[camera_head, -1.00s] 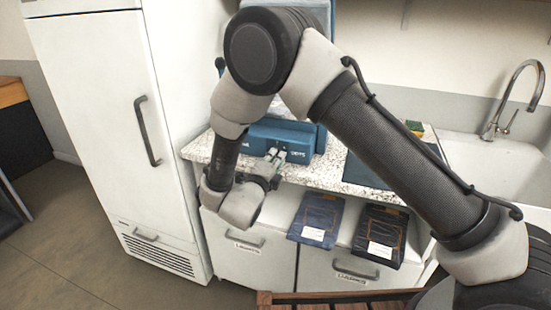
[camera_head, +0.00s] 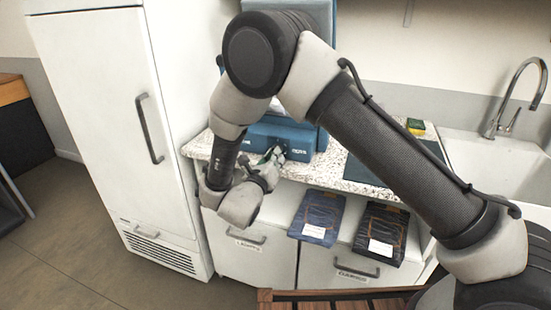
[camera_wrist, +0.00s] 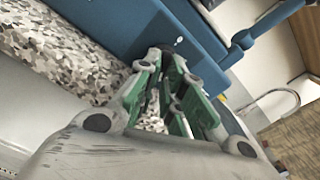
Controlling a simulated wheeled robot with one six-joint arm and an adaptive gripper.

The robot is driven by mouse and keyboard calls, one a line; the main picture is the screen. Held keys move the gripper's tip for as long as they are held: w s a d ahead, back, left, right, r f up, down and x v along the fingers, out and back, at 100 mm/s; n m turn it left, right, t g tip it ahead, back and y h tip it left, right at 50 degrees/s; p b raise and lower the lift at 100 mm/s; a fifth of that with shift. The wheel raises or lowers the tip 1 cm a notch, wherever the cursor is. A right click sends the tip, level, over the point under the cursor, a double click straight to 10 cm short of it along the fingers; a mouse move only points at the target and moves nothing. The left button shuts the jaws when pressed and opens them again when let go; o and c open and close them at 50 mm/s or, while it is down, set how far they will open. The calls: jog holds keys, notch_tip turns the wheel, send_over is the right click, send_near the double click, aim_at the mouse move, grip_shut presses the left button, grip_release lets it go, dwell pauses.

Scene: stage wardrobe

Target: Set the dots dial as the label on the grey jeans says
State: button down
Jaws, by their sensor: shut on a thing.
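My gripper (camera_head: 274,155) is at the front of the blue machine (camera_head: 258,133) on the speckled counter, by its "DOTS" marking. In the wrist view my gripper (camera_wrist: 165,62) is shut on a small dark dial (camera_wrist: 153,68) on the blue panel. The fingers hide most of the dial, so its setting cannot be read. Two folded pairs of jeans hang or lie at the counter front: blue jeans (camera_head: 325,208) and dark grey jeans (camera_head: 386,222). Each has a white label; the label on the grey jeans (camera_head: 380,248) is too small to read.
A tall white cabinet (camera_head: 112,120) stands left of the counter (camera_head: 355,185). A sink with a tap (camera_head: 514,95) is at the right. White drawers (camera_head: 240,245) with handles and tags are below. A slatted wooden surface (camera_head: 340,299) is at the bottom edge.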

jog(key=m, duration=0.5)
jog(key=shift+a+f, duration=0.15)
jog(key=shift+a, duration=0.1)
jog(key=shift+w, duration=0.1)
dwell(0.4)
jog(key=c, duration=1.5)
grip_release()
jog(key=shift+c, duration=0.2)
jog(key=v, duration=1.2)
